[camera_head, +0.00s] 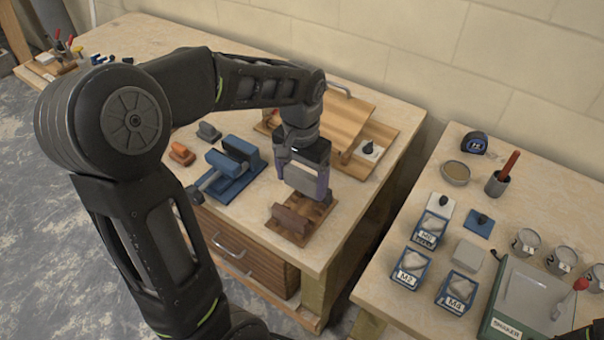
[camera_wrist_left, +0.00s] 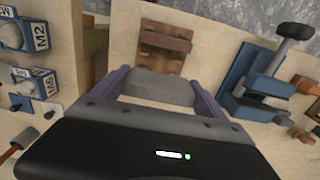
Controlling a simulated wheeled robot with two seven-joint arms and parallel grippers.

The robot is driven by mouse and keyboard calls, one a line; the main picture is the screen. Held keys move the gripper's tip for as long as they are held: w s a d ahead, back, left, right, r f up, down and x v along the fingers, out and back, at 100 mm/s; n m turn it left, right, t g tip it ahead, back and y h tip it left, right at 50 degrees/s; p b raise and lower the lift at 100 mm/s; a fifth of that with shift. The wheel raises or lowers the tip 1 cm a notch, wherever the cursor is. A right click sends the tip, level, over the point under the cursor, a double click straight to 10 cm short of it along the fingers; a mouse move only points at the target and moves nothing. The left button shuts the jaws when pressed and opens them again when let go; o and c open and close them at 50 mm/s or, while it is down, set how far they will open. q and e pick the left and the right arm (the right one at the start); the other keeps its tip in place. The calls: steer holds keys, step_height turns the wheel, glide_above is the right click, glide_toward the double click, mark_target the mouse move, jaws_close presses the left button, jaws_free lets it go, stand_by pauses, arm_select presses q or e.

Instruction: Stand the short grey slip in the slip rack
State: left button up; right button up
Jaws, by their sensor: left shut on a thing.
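My left gripper (camera_head: 305,190) is shut on the short grey slip (camera_head: 303,180), which lies between its purple fingers. In the left wrist view the grey slip (camera_wrist_left: 157,90) spans the gap between the fingertips (camera_wrist_left: 160,92). The wooden slip rack (camera_head: 283,232) sits near the table's front right corner, with a brown slip (camera_head: 290,220) on it. The gripper hangs over the rack's back part, and the grey slip appears apart from the rack. In the left wrist view the rack (camera_wrist_left: 174,67) shows just beyond the grey slip. My right gripper does not show.
A blue vise (camera_head: 237,165) stands left of the rack. Small orange (camera_head: 181,153) and grey (camera_head: 209,131) blocks lie farther left. A wooden board (camera_head: 345,115) is behind the gripper. A gap separates this table from the right table (camera_head: 415,205) with its tubs.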

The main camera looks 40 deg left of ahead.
mark_target(301, 190)
arm_select(q)
steer(key=shift+f, duration=0.1)
steer(key=shift+f+b, duration=1.85)
steer(key=shift+f, duration=0.3)
steer(key=shift+f, duration=0.25)
steer(key=shift+f+b, duration=0.85)
steer(key=shift+f, duration=0.15)
steer(key=shift+f, duration=0.1)
